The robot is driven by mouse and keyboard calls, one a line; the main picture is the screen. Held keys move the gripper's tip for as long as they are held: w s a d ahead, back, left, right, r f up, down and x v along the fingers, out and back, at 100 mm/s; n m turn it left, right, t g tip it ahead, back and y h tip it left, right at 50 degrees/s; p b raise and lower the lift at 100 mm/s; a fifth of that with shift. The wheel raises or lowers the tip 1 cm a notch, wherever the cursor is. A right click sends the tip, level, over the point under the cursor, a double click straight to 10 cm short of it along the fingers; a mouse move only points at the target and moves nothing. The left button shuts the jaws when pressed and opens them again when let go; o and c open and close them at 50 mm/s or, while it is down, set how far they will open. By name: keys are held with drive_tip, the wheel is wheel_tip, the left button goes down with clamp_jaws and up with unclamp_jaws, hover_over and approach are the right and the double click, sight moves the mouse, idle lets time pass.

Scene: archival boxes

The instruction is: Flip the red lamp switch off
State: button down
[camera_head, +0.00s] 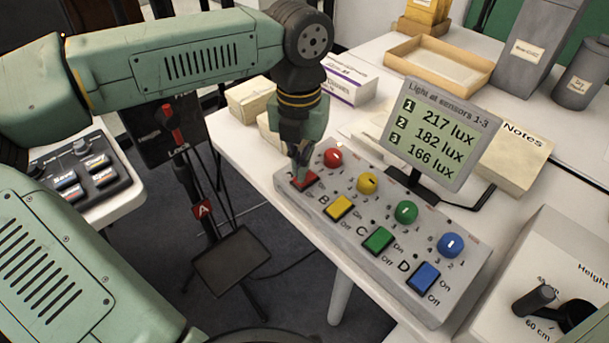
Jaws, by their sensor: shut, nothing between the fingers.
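The red lamp switch (311,181) is at the left end of a grey control panel (455,297), below the red knob (333,157). My gripper (299,175) is shut and empty, pointing down at the red switch. Its tips overlap the switch's left part in the picture; I cannot tell whether they touch it. The gripper hides part of the switch and its labels, so its on or off position is not clear. A display (437,132) behind the panel reads 217, 182 and 166 lux.
Yellow (339,207), green (379,240) and blue (424,277) switches continue rightward, with matching knobs above. Boxes (347,82) stand behind my gripper. A lamp stand marked A (202,210) is left of the table. A height control box (520,270) is at the right.

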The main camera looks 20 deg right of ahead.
drive_tip(key=shift+f+b, duration=1.05)
drive_tip(key=shift+f, duration=0.05)
idle(0.3)
drive_tip(key=shift+r, duration=0.15)
drive_tip(key=shift+r+p, duration=2.1)
drive_tip(key=shift+r, duration=1.3)
